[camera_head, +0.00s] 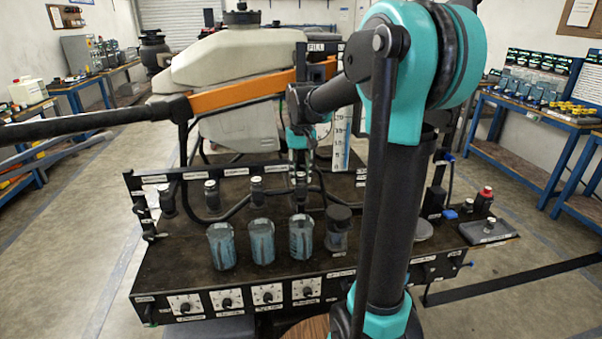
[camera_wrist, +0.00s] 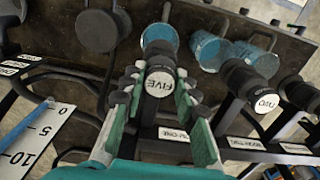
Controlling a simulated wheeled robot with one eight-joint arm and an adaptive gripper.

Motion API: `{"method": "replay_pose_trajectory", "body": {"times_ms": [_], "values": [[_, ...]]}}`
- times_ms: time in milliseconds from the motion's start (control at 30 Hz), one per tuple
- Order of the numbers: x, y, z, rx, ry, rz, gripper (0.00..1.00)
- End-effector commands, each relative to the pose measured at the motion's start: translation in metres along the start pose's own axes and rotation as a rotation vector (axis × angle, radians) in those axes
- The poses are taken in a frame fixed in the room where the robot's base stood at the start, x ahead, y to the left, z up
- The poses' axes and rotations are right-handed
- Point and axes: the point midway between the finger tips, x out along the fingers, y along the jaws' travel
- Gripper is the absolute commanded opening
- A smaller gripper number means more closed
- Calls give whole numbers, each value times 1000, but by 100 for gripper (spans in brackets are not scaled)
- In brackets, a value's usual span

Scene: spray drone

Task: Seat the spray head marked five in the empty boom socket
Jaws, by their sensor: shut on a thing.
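The spray head marked FIVE (camera_wrist: 158,84) is between the fingers of my gripper (camera_wrist: 155,92) in the wrist view, its white marked cap facing the camera. My gripper is shut on it. In the head view my gripper (camera_head: 300,158) points down over the boom rail (camera_head: 235,172), above the rightmost of the row of blue cups. The spray head marked TWO (camera_wrist: 265,100) stands beside it to the right in the wrist view, with another dark head further right. The lower end of head five and any socket beneath it are hidden, so I cannot tell whether it touches one.
Blue cups (camera_head: 261,241) and a dark cup (camera_head: 337,232) stand on the dark bench in front of the rail. A black hose runs among the heads. A large pale tank (camera_head: 235,60) and an orange arm (camera_head: 245,92) are behind. A ruler (camera_head: 341,140) stands upright near my gripper.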

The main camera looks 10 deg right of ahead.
Motion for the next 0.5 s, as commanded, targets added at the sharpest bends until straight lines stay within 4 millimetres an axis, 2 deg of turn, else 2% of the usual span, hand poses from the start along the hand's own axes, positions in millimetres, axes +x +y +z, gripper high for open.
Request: {"method": "replay_pose_trajectory", "body": {"times_ms": [167, 200, 367, 500], "values": [[4, 0, 0, 0, 0, 0, 0], [3, 0, 0, 0, 0, 0, 34], [3, 0, 0, 0, 0, 0, 54], [3, 0, 0, 0, 0, 0, 54]]}}
